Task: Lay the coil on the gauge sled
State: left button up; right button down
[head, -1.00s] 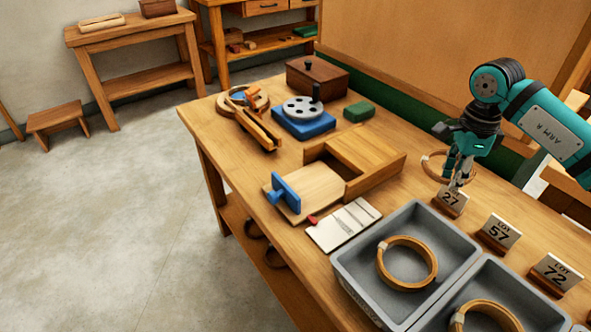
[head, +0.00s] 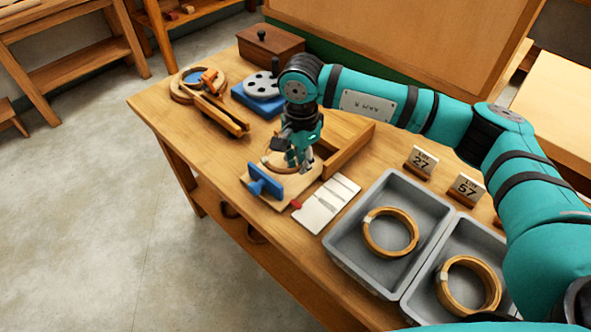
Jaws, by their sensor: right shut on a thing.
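My right gripper (head: 299,160) comes down over the gauge sled (head: 296,191), a pale wooden board with a blue upright handle (head: 264,181). The gripper is shut on the coil (head: 268,167), a thin tan ring that shows partly to the left of the fingers. The coil is at the sled's board, behind the blue handle; I cannot tell whether it touches the board. The fingers hide part of the coil and the sled's far part. My left gripper is out of view.
Two grey trays (head: 338,247) hold other coils (head: 390,232) at the right. A white card (head: 325,205) lies beside the sled. Lot signs (head: 421,162) stand behind the trays. A wooden frame (head: 352,150), blue-based disc (head: 262,88) and wooden box (head: 270,42) stand farther back.

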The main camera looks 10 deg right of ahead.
aim_at(300, 183)
notch_tip(300, 183, down, 5)
jog(key=shift+r, duration=0.2)
jog(key=shift+f, duration=0.3)
jog(key=c, duration=1.4)
grip_release()
jog(key=shift+o, duration=0.2)
jog(key=shift+r+p, duration=0.25)
jog(key=shift+p, duration=0.05)
notch_tip(300, 183, up, 12)
jog(key=p, duration=0.5)
jog(key=shift+f, duration=0.1)
